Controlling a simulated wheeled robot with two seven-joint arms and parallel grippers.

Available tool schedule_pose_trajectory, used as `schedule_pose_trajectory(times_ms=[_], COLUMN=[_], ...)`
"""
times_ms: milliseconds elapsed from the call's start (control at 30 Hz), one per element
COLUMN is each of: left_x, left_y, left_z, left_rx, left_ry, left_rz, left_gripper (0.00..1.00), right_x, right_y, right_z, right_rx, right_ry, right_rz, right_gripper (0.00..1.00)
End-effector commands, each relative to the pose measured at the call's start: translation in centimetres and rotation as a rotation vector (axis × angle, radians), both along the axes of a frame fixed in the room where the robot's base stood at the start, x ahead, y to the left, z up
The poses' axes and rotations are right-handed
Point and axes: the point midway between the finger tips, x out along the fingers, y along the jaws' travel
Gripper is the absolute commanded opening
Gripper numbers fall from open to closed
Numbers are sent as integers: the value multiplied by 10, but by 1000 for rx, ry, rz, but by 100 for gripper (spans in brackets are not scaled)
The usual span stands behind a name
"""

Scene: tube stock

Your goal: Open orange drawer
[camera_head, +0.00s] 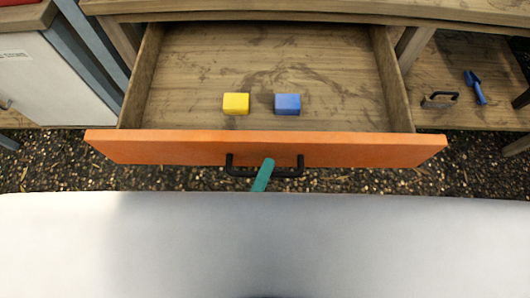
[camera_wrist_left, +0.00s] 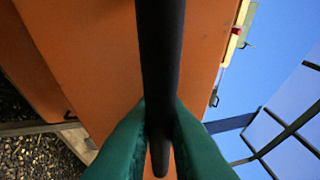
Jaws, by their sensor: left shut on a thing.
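The orange drawer (camera_head: 365,150) is pulled out from the wooden unit, and its inside shows in the head view. A black handle (camera_head: 287,173) is on its front. My left gripper (camera_head: 266,168) is at the middle of the handle; only a teal finger shows in the head view. In the left wrist view the two teal fingers (camera_wrist_left: 158,135) are shut on the black handle bar (camera_wrist_left: 160,60), with the orange front (camera_wrist_left: 90,50) behind it. My right gripper is in neither view.
A yellow block (camera_head: 236,103) and a blue block (camera_head: 287,104) lie in the drawer. A blue scoop-like tool (camera_head: 475,87) and a dark-handled thing (camera_head: 439,100) lie on the shelf at right. A white cabinet (camera_head: 50,75) stands at left. My pale body fills the bottom.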

Motion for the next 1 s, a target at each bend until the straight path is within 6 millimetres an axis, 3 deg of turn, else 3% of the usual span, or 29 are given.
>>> schedule_pose_trajectory(times_ms=[467,500,600,1000], left_x=[-6,-5,-5,-13], left_y=[0,0,0,3], left_z=[-1,-1,-1,-2], left_rx=[1,1,1,2], left_ry=[2,2,2,1], left_rz=[-1,-1,0,0], left_gripper=[0,17,34,34], right_x=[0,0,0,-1], right_y=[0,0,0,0], right_z=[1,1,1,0], right_rx=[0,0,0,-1], right_ry=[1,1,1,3], right_rz=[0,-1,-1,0], right_gripper=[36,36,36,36])
